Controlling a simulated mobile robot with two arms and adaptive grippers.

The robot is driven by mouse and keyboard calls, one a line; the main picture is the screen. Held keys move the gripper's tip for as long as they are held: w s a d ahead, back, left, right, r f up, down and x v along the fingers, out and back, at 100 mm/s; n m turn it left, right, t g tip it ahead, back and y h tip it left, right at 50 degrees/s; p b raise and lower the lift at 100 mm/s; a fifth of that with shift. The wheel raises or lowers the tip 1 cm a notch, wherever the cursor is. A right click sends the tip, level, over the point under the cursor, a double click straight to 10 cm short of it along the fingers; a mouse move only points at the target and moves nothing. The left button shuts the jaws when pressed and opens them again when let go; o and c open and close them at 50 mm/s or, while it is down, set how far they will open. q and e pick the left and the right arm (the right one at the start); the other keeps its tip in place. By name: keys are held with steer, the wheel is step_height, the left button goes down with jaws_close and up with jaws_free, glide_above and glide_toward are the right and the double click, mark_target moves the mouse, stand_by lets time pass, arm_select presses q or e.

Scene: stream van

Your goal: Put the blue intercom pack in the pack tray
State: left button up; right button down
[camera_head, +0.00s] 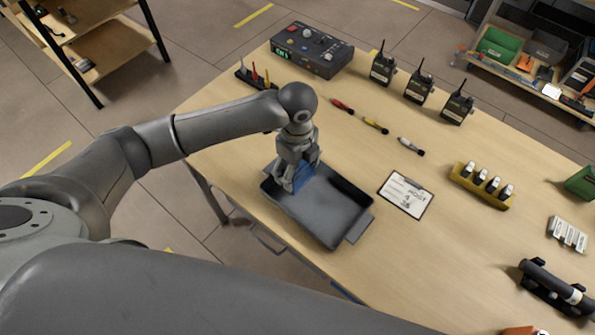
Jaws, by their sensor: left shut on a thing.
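The pack tray (325,212) is a dark grey, shallow tray on the wooden table, near its left front edge. My left gripper (294,183) points down over the tray's back left part. It is shut on the blue intercom pack (304,174), of which only a part shows behind and beside the fingers. The pack is at the tray's back left end, and I cannot tell whether it touches the tray floor. My right gripper is not in view.
A clipboard (405,196) lies right of the tray. Behind are several small pens (376,125), black radios (418,87) and a control box (312,50). A yellow holder (482,186) with white-topped items stands further right. The table (385,255) is bare in front of the clipboard.

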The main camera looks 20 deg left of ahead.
arm_select(q)
steer(key=shift+w+f, duration=0.2)
steer(key=shift+f, duration=0.1)
step_height(320, 180, down, 2)
steer(key=shift+f+p, duration=0.15)
steer(key=shift+p, duration=0.45)
steer(key=shift+f, duration=0.4)
steer(key=shift+f, duration=0.1)
steer(key=o, duration=1.2)
step_height(320, 180, up, 12)
steer(key=shift+r+b, duration=0.15)
steer(key=shift+b, duration=0.85)
